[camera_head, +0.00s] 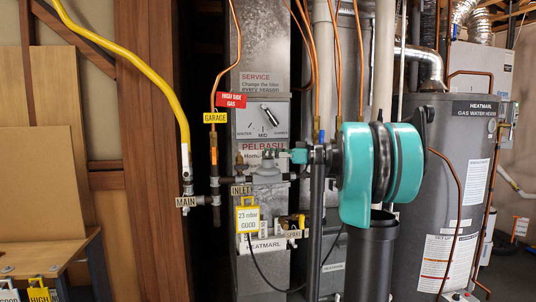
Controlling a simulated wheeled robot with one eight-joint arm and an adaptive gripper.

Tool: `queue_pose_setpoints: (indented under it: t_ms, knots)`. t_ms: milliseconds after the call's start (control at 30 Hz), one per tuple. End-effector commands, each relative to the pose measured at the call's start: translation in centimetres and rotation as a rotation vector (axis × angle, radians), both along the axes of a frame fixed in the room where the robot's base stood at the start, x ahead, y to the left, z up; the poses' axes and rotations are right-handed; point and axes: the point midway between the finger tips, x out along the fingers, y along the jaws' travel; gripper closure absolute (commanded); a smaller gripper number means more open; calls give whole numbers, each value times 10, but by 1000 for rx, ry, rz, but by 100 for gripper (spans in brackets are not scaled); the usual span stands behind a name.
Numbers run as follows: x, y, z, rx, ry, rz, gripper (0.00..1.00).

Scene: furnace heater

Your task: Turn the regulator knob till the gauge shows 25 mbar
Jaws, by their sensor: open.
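The yellow gauge (247,220) hangs low in the middle of the camera_head view. Its white display reads "23 mbar GOOD". The grey regulator (266,173) sits above it in the pipework, right of the "INLET" label. Its knob (268,154) seems to be the small grey part on top, too small to show its setting. My gripper (284,156) is at the right side of the regulator top, small and seen from behind its teal wrist. It is open, with its fingers close to the knob. I cannot tell whether they touch it. My teal and black arm hides what is right of the regulator.
A yellow pipe (130,58) runs down to the "MAIN" valve (188,201) at the left. The grey furnace panel (262,118) stands behind the pipework. A grey water heater (450,180) stands at the right. A wooden bench (40,252) is at lower left.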

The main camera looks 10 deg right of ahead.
Motion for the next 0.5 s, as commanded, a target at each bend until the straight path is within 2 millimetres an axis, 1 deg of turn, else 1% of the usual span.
queue_pose_setpoints:
  t_ms: [267, 300, 500]
  knots:
    - [1, 2, 0, 0, 0, 0, 57]
    - [1, 2, 0, 0, 0, 0, 58]
    - [1, 1, 0, 0, 0, 0, 83]
